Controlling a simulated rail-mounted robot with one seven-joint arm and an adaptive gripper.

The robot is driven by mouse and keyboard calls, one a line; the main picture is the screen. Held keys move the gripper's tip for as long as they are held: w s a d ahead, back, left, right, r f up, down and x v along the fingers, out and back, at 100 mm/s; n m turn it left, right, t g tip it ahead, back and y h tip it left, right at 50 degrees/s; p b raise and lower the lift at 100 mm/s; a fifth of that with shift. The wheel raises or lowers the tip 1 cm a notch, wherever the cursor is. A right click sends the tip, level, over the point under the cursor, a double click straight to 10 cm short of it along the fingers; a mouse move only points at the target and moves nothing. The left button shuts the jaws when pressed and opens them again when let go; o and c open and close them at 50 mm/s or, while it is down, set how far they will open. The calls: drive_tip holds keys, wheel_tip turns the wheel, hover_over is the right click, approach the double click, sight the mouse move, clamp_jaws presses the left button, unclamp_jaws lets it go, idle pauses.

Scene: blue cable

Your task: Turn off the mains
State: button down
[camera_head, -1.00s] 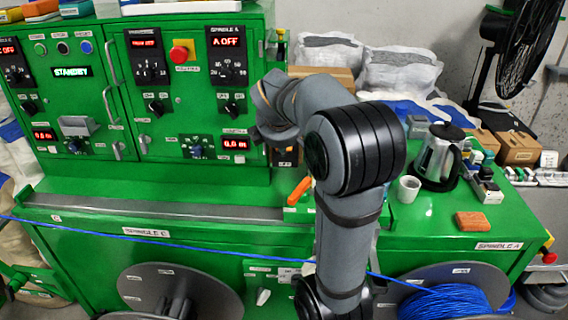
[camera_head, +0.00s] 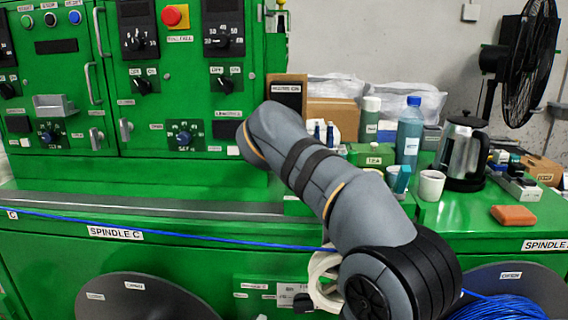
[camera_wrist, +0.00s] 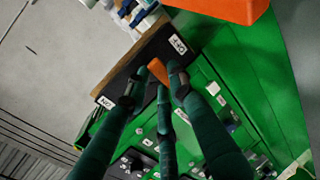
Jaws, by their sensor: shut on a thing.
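The mains switch box (camera_head: 287,88), a black face on a wooden board, stands at the right side of the green cabinet. In the wrist view its black face (camera_wrist: 122,84) carries an ON label at one end and an OFF label at the other. An orange lever (camera_wrist: 157,70) sticks out towards the OFF end. My gripper (camera_wrist: 161,88) has its dark green fingers around this lever and is shut on it. In the head view my forearm hides the gripper and lever. The cabinet displays (camera_head: 55,46) are dark.
A blue cable (camera_head: 170,232) runs across the bench front. A cream ring (camera_head: 322,282) hangs beside my arm. A kettle (camera_head: 464,152), white cup (camera_head: 431,185), blue bottle (camera_head: 409,130) and orange block (camera_head: 513,215) stand at right. A large orange shape (camera_wrist: 220,8) edges the wrist view.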

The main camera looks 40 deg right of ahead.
drive_tip(key=f+b, duration=0.1)
drive_tip(key=b, duration=0.2)
drive_tip(key=shift+t+h, duration=0.3)
drive_tip(key=shift+h, duration=0.1)
drive_tip(key=shift+r+b, duration=0.3)
drive_tip(key=shift+b, duration=0.15)
drive_tip(key=c, duration=1.6)
unclamp_jaws()
drive_tip(key=shift+o, duration=0.6)
drive_tip(key=shift+a, duration=0.1)
drive_tip(key=v, duration=1.2)
drive_tip(key=shift+f, duration=0.25)
drive_tip(key=x, duration=1.1)
drive_tip(key=shift+w+d, duration=0.25)
drive_tip(key=shift+d, duration=0.05)
